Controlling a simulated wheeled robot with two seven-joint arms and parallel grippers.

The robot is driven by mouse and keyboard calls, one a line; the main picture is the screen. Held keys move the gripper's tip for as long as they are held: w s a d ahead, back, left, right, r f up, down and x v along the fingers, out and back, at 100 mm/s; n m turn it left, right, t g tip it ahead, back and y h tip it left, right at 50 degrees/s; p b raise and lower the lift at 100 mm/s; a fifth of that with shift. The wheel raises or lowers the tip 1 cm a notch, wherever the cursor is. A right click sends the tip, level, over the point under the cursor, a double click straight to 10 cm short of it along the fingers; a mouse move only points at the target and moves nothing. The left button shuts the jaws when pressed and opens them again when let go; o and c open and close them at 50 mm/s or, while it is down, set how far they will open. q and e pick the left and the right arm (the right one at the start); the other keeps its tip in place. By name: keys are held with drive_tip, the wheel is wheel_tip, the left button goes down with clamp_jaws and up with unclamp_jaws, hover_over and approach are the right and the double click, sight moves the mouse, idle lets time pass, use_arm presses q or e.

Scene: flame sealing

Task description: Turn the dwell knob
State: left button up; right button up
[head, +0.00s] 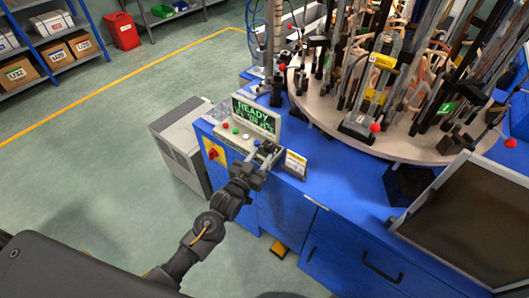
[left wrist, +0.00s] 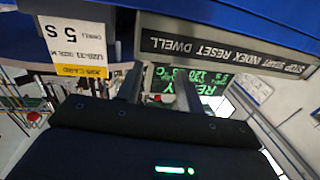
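The control panel (head: 238,133) has a green READY display (head: 254,117) and several coloured buttons. In the upside-down left wrist view its label strip (left wrist: 225,46) reads STOP, START, INDEX, RESET, DWELL, with DWELL at the left end. My left gripper (head: 269,150) is at the right end of the panel. In the left wrist view its fingers (left wrist: 158,88) are apart, reaching toward the DWELL end, with part of the display showing between them. The dwell knob itself is hidden, and I cannot tell if the fingers touch it. The job card (head: 295,164) reads 5 S. My right gripper is not visible.
A round turntable (head: 395,146) crowded with fixtures and glass tubes stands behind and right of the panel. The floor at left is clear.

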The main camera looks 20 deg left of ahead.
use_arm(q)
drive_tip(key=b+v, duration=0.1)
drive_tip(key=v, duration=0.6)
idle(0.3)
drive_tip(key=s+a+f+g+y, duration=0.1)
drive_tip(key=s+a+f+g, duration=0.15)
drive_tip(key=f, duration=0.75)
drive_tip(key=s+a+f+g+y, duration=0.1)
drive_tip(key=s+f+g, duration=0.25)
drive_tip(key=f, duration=0.75)
drive_tip(key=s+a+f+g, duration=0.15)
drive_tip(key=s+f, duration=0.25)
drive_tip(key=f, duration=0.6)
drive_tip(key=s+a+f+g, duration=0.1)
drive_tip(key=s+f+g, duration=0.2)
drive_tip(key=s+f, duration=0.3)
drive_tip(key=s+a+f+g+y, duration=0.1)
drive_tip(key=s+f+g, duration=0.2)
drive_tip(key=s, duration=1.4)
drive_tip(key=s+a+f+g+y, duration=0.1)
drive_tip(key=s+a+f+g, duration=0.1)
drive_tip(key=s+f, duration=0.7)
drive_tip(key=shift+s+f+g, duration=0.3)
drive_tip(key=shift+s+g, duration=0.25)
drive_tip(key=shift+s, duration=0.7)
